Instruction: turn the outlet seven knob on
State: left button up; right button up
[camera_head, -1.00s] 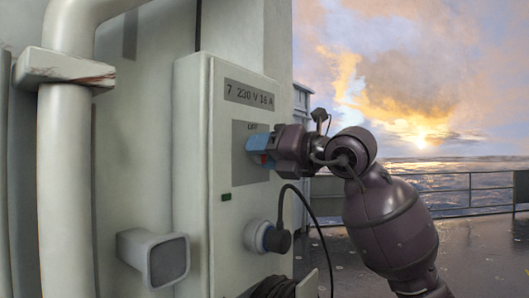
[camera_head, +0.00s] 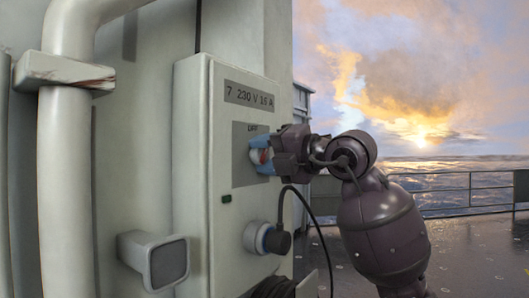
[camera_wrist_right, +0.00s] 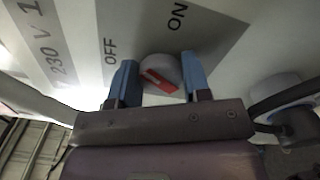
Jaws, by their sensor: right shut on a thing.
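The outlet seven knob (camera_head: 258,156) is a round grey knob with a red bar, on a grey plate below the label "7 230 V 16 A". In the right wrist view the knob (camera_wrist_right: 163,68) sits between the two blue fingers, its red bar lying at a slant. The words OFF and ON are printed on the plate around it. My right gripper (camera_head: 262,158) reaches the plate from the right, and its fingers are shut on the knob. The fingers hide part of the knob's sides. My left gripper is not in view.
A plug with a black cable (camera_head: 275,241) sits in the socket below the knob, the cable looping close under my right wrist. A grey box-shaped fixture (camera_head: 168,262) juts out at the lower left. A thick pipe (camera_head: 65,190) runs up the left. Open deck and railing lie right.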

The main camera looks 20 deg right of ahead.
jog(key=m+p, duration=0.1)
jog(key=m, duration=0.3)
jog(key=shift+m, duration=0.3)
jog(key=m+p, duration=0.2)
jog(key=m, duration=0.1)
jog(key=shift+m, duration=1.1)
jog(key=shift+f+m+p, duration=0.1)
jog(key=shift+m+p, duration=0.5)
jog(key=shift+m, duration=0.1)
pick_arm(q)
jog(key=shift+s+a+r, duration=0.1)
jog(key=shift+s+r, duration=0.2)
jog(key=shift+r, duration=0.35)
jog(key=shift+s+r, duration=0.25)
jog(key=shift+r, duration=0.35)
pick_arm(e)
jog(key=shift+m, duration=0.3)
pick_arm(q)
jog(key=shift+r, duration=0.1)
pick_arm(e)
jog(key=o, duration=0.9)
pick_arm(q)
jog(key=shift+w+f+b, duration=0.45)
jog(key=shift+b, duration=0.55)
pick_arm(e)
jog(key=v, duration=1.1)
